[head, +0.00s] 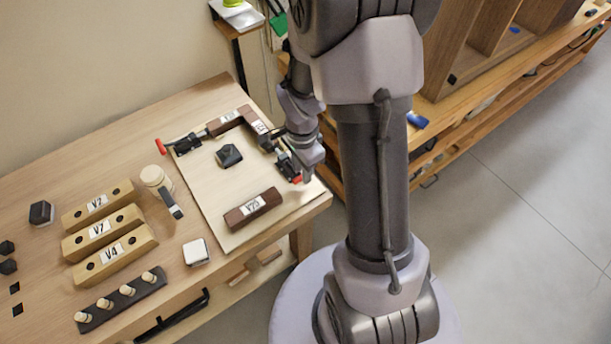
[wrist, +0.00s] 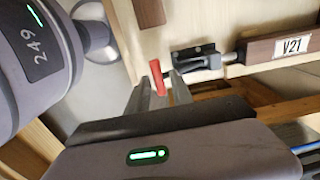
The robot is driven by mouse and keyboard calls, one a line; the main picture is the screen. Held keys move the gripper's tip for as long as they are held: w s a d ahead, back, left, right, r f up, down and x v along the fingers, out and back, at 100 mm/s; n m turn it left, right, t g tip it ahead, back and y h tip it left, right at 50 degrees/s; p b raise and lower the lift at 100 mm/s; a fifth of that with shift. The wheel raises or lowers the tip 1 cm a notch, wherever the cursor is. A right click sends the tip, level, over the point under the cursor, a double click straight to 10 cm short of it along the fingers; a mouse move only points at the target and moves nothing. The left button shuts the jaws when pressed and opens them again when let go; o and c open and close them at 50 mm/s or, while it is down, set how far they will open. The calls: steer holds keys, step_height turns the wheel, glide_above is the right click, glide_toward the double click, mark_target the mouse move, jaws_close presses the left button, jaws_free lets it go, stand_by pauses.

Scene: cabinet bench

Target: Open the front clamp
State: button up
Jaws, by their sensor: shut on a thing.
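A dark toggle clamp (head: 288,165) with a red-tipped handle (head: 297,179) sits at the right edge of the pale board (head: 205,180). In the wrist view the clamp (wrist: 197,58) has its rod against the end of a brown block (wrist: 285,47) labelled V21. My gripper (wrist: 160,86) is shut on the red handle (wrist: 157,76), one finger on each side. In the head view my wrist partly hides this clamp and my fingers. A second clamp (head: 187,145), with a red handle (head: 160,146), sits at the board's far left corner, by another brown block (head: 225,122).
A loose brown block (head: 253,207) and a small black part (head: 229,156) lie on the board. Tan blocks (head: 109,248), a dark peg strip (head: 121,300) and a white square piece (head: 196,252) occupy the bench to the left. A wooden shelf unit (head: 455,115) stands to the right.

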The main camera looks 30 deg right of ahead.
steer(key=shift+w+a+r+p, duration=0.1)
steer(key=shift+r+p, duration=0.25)
steer(key=shift+p, duration=0.05)
steer(key=shift+c, duration=0.8)
steer(key=shift+r, duration=0.15)
steer(key=shift+c, duration=0.4)
steer(key=shift+w, duration=0.1)
steer(key=shift+o, duration=0.4)
steer(key=shift+w+r+p, duration=0.45)
steer(key=shift+r+p, duration=0.05)
steer(key=shift+r, duration=0.25)
steer(key=shift+w+r, duration=0.1)
steer(key=shift+w, duration=0.05)
steer(key=shift+o, duration=0.2)
